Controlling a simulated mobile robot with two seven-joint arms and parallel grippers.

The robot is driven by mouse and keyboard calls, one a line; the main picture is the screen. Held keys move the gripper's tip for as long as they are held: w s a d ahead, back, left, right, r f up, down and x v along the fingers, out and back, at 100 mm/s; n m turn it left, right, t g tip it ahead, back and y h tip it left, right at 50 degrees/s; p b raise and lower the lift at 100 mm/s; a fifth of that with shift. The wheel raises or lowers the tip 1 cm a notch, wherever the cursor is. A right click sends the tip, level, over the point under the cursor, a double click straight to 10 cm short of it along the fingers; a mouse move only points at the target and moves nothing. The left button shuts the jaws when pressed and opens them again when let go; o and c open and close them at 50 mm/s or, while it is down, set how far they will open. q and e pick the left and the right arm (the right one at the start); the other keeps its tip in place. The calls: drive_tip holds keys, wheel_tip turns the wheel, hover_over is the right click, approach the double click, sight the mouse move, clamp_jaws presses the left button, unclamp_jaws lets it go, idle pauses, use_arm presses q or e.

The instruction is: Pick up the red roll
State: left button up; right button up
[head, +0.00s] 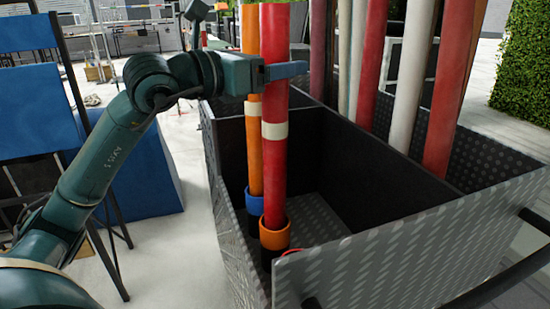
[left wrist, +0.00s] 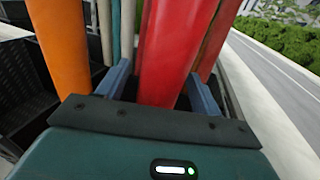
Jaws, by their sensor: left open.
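The red roll (head: 274,165) stands nearly upright in the near-left compartment of the grey metal truck, with a cream band around it and an orange ring near its base. My left gripper (head: 287,71) is open at the upper part of this roll. In the left wrist view the red roll (left wrist: 170,50) stands between the two blue-grey fingers, with no clear sign that they press on it. My right gripper is not in view.
An orange roll (head: 254,150) stands close to the left of the red one, and also in the left wrist view (left wrist: 60,45). More red (head: 452,85) and white rolls (head: 410,80) stand farther right. The truck's patterned wall (head: 400,255) rises in front. Blue panels stand at left.

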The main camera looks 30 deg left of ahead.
use_arm(q)
drive_tip(key=shift+x, duration=0.9)
drive_tip(key=shift+c, duration=0.3)
drive_tip(key=shift+r, duration=0.1)
clamp_jaws()
